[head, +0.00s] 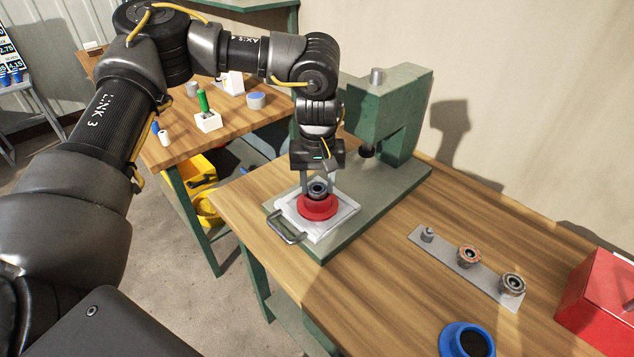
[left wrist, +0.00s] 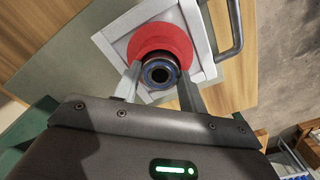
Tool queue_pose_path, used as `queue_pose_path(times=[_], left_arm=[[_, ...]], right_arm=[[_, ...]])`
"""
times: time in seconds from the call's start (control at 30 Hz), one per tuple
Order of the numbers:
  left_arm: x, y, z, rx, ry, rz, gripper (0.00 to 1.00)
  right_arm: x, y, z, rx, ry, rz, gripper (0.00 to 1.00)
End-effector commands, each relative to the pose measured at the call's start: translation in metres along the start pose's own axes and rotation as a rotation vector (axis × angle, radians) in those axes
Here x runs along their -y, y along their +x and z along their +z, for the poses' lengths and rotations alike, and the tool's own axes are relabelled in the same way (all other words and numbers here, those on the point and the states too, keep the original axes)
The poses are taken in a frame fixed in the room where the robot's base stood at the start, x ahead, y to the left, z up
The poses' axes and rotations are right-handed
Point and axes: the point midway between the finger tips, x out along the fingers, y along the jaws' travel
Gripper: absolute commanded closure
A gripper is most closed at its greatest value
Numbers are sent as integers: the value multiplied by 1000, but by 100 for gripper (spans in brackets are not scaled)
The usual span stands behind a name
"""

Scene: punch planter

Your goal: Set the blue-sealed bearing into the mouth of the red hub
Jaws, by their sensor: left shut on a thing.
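The red hub (head: 318,211) sits on a white square plate with a grey handle, on the green base of the press. It also shows in the left wrist view (left wrist: 160,38). My left gripper (head: 317,187) points down over the hub, shut on the blue-sealed bearing (head: 318,187). In the left wrist view the bearing (left wrist: 160,74) is a dark ring with a blue seal between the two fingers (left wrist: 160,85), over the near part of the hub. The hub's mouth is hidden by the bearing, and I cannot tell whether the two touch. My right gripper is not in view.
The green press (head: 400,115) stands right behind the hub. A grey strip (head: 462,262) holds a small peg and two other bearings. A blue round part (head: 466,341) and a red box (head: 602,300) are at the right. Wooden tabletop between is clear.

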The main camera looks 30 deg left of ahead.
Motion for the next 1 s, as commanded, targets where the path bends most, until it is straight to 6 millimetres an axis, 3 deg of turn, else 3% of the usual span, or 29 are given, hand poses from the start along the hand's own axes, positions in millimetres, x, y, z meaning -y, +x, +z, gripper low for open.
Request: queue_pose_path(times=[0.57, 0.6, 0.73, 1.0], left_arm=[[0, 18, 4, 12, 5, -5, 83], [0, 19, 4, 13, 5, -6, 56], [0, 20, 5, 15, 6, -7, 39], [3, 20, 5, 16, 3, -9, 37]], right_arm=[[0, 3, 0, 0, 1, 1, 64], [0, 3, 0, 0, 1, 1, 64], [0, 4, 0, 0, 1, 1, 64], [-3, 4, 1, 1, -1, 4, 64]])
